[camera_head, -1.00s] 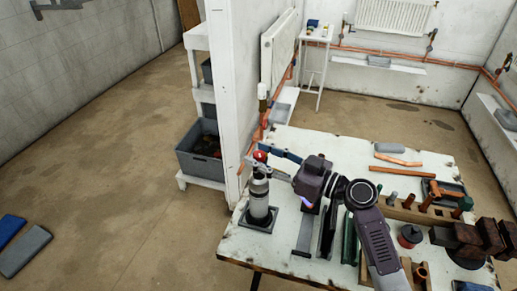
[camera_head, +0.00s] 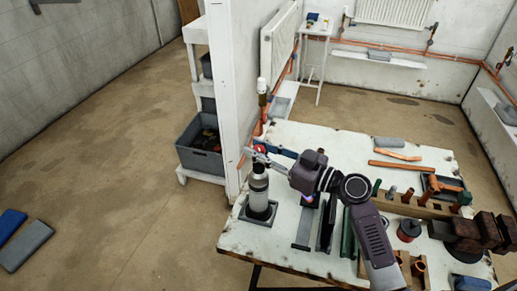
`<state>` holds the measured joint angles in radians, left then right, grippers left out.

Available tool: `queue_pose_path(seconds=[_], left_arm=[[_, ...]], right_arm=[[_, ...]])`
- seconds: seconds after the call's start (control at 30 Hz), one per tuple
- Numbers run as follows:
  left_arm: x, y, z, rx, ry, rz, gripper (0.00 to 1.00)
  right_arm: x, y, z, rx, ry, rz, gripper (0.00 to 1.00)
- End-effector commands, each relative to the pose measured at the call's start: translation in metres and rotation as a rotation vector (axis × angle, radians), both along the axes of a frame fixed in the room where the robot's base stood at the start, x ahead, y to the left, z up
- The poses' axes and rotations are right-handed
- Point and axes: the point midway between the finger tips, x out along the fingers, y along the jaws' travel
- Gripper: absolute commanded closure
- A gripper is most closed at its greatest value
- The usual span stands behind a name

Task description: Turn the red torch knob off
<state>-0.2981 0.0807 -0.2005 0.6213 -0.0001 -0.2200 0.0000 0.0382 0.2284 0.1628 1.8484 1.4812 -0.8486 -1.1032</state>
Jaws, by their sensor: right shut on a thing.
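The torch (camera_head: 258,190) is a grey and dark cylinder standing upright in a square dark base near the table's left edge. Its red knob (camera_head: 260,149) is at the top. My right gripper (camera_head: 262,157) reaches in from the right, its fingers closed at the knob and partly covering it. A small blue-violet glow (camera_head: 308,199) shows just below my right gripper's body; its source is hidden. My left gripper is not in view.
The worn white table (camera_head: 270,240) carries a wooden rack (camera_head: 415,208), copper pipes (camera_head: 398,155) and dark blocks (camera_head: 465,232) at right. A white partition post (camera_head: 232,90) stands close behind the torch. Grey bins (camera_head: 203,160) sit left of it.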

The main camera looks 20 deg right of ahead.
Motion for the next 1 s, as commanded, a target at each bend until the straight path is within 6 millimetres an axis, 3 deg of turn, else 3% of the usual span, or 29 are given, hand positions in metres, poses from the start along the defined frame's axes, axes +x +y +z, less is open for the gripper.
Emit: queue_pose_path(seconds=[0.27, 0.7, 1.0], left_arm=[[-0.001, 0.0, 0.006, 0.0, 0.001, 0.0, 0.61], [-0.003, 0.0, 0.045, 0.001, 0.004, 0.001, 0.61], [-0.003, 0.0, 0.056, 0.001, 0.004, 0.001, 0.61]], right_arm=[[-0.001, 0.001, 0.002, 0.001, -0.002, -0.142, 1.0], [-0.001, 0.001, 0.005, 0.004, 0.001, -0.416, 1.0], [0.0, 0.0, 0.002, 0.002, -0.002, -0.499, 1.0]])
